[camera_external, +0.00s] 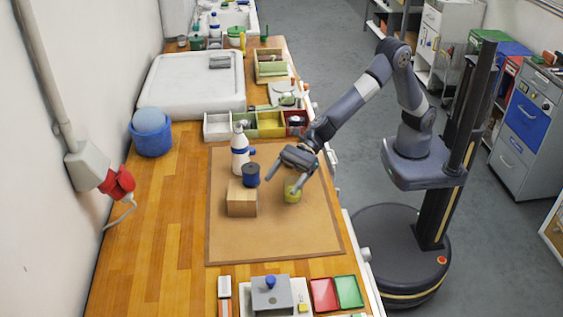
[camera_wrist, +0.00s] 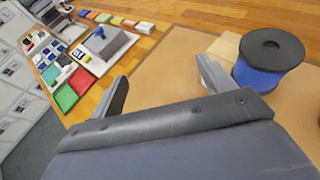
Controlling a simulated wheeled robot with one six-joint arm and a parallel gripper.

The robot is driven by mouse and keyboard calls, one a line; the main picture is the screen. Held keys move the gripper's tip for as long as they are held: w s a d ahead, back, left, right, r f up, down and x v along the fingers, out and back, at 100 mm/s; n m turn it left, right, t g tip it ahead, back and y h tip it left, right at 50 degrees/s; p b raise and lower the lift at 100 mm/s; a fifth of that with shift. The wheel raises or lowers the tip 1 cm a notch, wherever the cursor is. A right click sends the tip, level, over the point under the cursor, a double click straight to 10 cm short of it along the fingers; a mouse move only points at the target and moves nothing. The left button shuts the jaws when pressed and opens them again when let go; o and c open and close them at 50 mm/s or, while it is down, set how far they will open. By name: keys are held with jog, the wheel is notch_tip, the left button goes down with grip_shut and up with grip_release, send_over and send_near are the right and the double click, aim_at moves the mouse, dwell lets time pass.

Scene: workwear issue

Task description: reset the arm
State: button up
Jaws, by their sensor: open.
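My gripper (camera_external: 284,182) is open above the brown mat (camera_external: 290,240) on the wooden bench. A blue spool with black ends (camera_external: 251,175) is left of my gripper, on or behind a wooden block (camera_external: 242,198). The spool also shows in the wrist view (camera_wrist: 268,62), right of the right finger.
A white spray bottle (camera_external: 240,155) stands behind the spool. Several coloured bins (camera_external: 243,134) line the mat's far side. A grey block with a blue knob (camera_external: 271,297) and red and green trays (camera_external: 348,291) are at the near end. The mat's front part is clear.

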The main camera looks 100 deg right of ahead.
jog(key=s+a+f+p, duration=0.1)
jog(key=s+a, duration=0.2)
jog(key=a, duration=0.6)
jog(key=shift+w+d+f+b, duration=0.1)
jog(key=shift+f+b, duration=0.2)
jog(key=shift+f, duration=1.75)
jog(key=shift+w+f+b, duration=0.1)
jog(key=shift+f+b, duration=0.2)
jog(key=shift+f, duration=1.75)
